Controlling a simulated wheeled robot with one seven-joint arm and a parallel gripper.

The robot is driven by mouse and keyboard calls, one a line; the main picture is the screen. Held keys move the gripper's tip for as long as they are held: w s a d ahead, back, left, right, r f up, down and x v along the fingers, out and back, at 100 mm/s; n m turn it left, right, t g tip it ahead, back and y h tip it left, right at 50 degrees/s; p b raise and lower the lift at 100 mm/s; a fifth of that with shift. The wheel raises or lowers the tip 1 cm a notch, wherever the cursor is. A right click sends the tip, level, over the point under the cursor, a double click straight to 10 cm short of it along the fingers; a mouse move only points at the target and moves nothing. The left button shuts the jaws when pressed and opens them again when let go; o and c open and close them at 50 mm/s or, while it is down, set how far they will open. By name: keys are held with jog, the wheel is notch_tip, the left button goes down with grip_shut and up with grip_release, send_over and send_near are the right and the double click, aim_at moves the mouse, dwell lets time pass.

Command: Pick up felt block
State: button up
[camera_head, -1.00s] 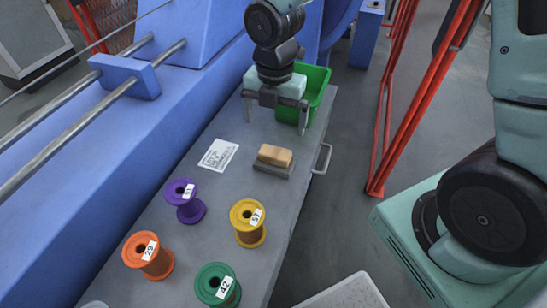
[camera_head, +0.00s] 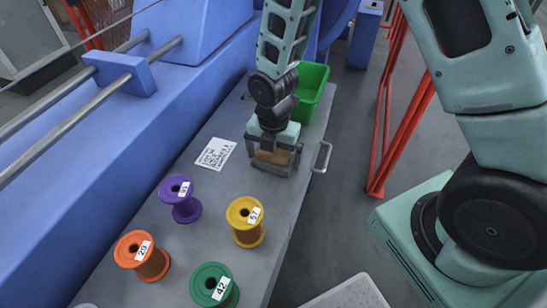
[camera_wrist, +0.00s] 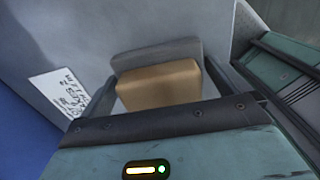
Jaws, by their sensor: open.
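The felt block is a tan block (camera_head: 271,158) with a grey base (camera_head: 277,169), on the grey table near its right edge. My gripper (camera_head: 273,160) is directly above and around it, with one finger at each side of the block. The jaws are open. In the wrist view the tan block (camera_wrist: 160,86) sits between the fingers, partly hidden by my gripper's body, with the grey part (camera_wrist: 155,53) behind it. I cannot tell whether the fingers touch it.
A printed card (camera_head: 215,153) lies left of the block. Purple (camera_head: 180,200), yellow (camera_head: 246,222), orange (camera_head: 142,256) and green (camera_head: 214,287) spools stand nearer. A green bin (camera_head: 313,90) is behind. A handle (camera_head: 322,156) juts from the table's right edge.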

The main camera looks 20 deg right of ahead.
jog(key=c, duration=0.7)
jog(key=shift+c, duration=0.2)
notch_tip(320, 180, up, 10)
jog(key=shift+p, duration=0.8)
jog(key=shift+o, duration=0.6)
